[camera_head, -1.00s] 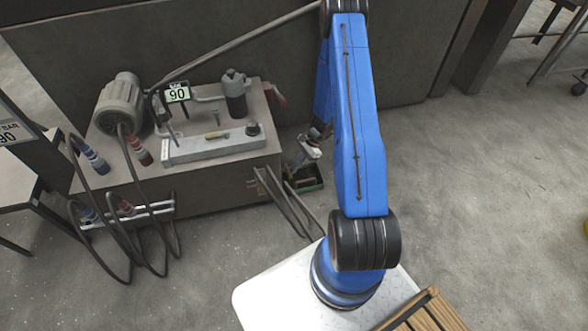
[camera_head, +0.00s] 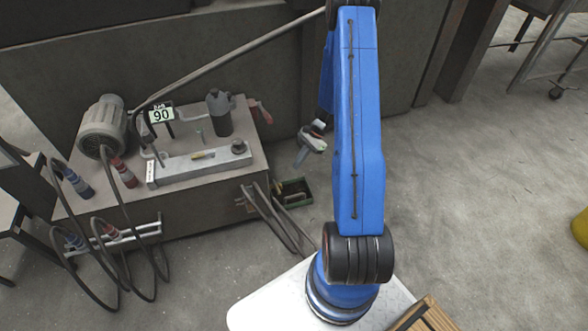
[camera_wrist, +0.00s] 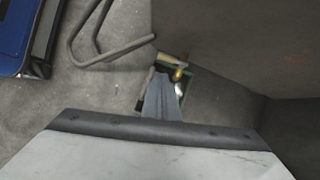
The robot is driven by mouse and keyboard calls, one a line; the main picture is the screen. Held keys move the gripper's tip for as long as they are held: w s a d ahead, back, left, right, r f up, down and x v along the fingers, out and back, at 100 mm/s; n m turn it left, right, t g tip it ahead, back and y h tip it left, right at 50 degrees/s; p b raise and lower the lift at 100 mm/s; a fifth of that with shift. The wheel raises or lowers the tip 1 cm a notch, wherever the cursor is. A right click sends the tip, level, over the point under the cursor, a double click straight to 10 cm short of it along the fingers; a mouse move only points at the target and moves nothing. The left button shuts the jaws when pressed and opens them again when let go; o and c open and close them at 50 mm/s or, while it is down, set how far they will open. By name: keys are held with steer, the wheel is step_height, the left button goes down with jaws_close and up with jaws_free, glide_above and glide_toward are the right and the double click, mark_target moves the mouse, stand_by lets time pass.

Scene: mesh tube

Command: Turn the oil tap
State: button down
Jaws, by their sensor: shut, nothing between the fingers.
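The oil machine (camera_head: 165,205) is a grey box unit on the floor at the left of the head view. A red-handled part (camera_head: 262,112) is at its right end; I cannot tell if it is the oil tap. My gripper (camera_head: 312,137) is beside the machine's right end, partly behind my blue arm. In the wrist view my gripper (camera_wrist: 162,78) shows its grey fingers shut and empty. Just beyond the fingertips is a small brass-coloured part (camera_wrist: 181,73) with a wood-coloured piece beside it. Whether they touch the fingers is unclear.
A green-rimmed tray (camera_head: 306,197) lies on the floor by the machine's right side, near bent pipes (camera_head: 270,222). The motor (camera_head: 103,127) and hoses are at the machine's left. A dark wall stands behind. Open floor (camera_head: 460,200) lies to the right.

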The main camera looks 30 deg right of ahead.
steer(key=m+t, duration=0.1)
steer(key=m, duration=0.1)
glide_toward(279, 190)
steer(key=x, duration=0.6)
steer(key=shift+w+f, duration=0.25)
steer(key=shift+f, duration=0.1)
stand_by(0.3)
steer(key=shift+s+a+f, duration=0.15)
steer(key=shift+a+f, duration=0.1)
steer(key=shift+a, duration=0.25)
